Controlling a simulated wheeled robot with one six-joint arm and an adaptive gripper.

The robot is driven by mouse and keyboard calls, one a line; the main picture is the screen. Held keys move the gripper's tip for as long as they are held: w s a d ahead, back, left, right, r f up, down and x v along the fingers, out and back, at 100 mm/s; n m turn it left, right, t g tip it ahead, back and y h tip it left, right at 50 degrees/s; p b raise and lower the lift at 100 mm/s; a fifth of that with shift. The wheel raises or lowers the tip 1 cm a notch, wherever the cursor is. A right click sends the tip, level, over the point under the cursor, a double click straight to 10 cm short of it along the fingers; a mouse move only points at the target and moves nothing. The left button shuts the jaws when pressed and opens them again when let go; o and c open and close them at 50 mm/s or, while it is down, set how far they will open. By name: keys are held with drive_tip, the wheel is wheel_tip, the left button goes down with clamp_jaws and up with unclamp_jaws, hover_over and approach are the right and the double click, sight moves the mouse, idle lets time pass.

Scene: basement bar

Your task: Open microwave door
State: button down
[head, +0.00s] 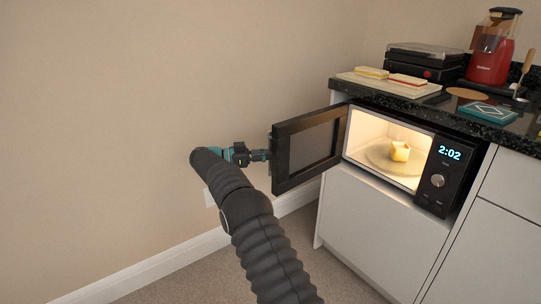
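The microwave (445,172) is set in the white cabinet under the dark counter. Its door (309,146) stands wide open, swung out to the left on its left-hand side. The lit interior holds a small yellowish item (400,152) on the round turntable (378,158). My gripper (268,155) is at the free left edge of the door, on its outer side. The fingertips are small and partly hidden by the door edge, so I cannot tell whether they hold the handle.
The counter (470,113) above carries a board with sandwiches (388,78), a black press (424,60), a red appliance (492,50) and a teal item (487,111). A beige wall (120,110) stands behind my arm. Carpet (180,285) is clear at lower left.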

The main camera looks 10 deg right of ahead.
drive_tip(key=shift+d+r, duration=0.1)
drive_tip(key=shift+d, duration=0.1)
drive_tip(key=c, duration=1.2)
unclamp_jaws()
drive_tip(key=shift+d, duration=0.2)
drive_tip(key=shift+a, duration=0.4)
drive_tip(key=shift+a, duration=0.15)
drive_tip(key=a, duration=0.7)
drive_tip(key=shift+w, duration=0.15)
drive_tip(key=shift+a, duration=0.1)
